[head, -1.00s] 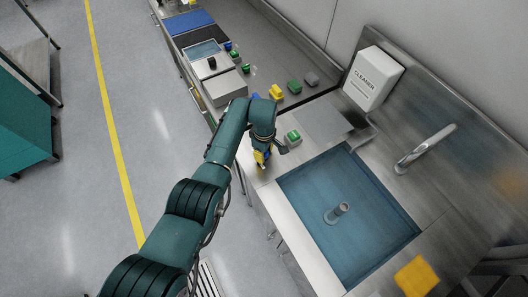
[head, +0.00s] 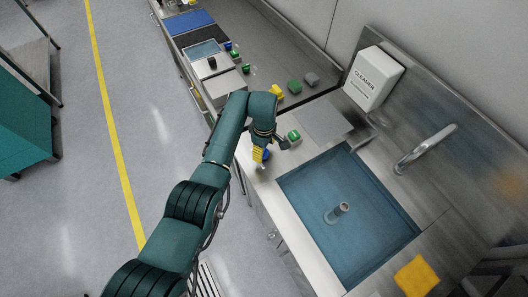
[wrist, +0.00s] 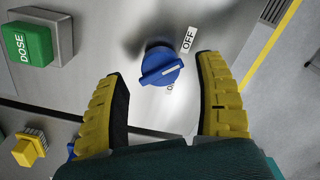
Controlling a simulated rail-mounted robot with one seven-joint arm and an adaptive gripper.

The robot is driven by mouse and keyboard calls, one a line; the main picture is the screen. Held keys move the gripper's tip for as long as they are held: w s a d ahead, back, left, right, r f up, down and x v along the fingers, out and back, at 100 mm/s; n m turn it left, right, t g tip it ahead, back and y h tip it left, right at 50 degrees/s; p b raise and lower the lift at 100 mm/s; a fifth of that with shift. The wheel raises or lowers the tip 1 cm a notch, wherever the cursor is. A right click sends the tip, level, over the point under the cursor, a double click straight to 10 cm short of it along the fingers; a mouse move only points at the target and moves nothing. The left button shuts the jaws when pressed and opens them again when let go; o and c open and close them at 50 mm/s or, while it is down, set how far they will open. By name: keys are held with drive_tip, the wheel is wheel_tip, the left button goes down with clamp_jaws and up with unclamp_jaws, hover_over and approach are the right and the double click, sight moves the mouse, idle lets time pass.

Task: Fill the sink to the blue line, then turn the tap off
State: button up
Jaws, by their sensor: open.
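The tap knob (wrist: 160,67) is blue with a white pointer line, on the steel panel in the wrist view. An OFF label (wrist: 188,40) sits at its upper right; another label is partly hidden below it. My gripper (wrist: 160,72) is open, its yellow fingers on either side of the knob with gaps. In the head view my gripper (head: 260,157) is at the counter's front edge, left of the sink (head: 398,205). The basin looks blue, with an upright pipe (head: 338,212) in it. The spout (head: 425,148) is behind it; no stream is discernible. I cannot make out the blue line.
A cleaner dispenser (head: 373,78) hangs on the back wall. A yellow sponge-like block (head: 416,276) lies right of the sink.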

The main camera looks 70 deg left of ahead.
sight(264, 153)
wheel_tip(264, 153, up, 9)
idle(0.7)
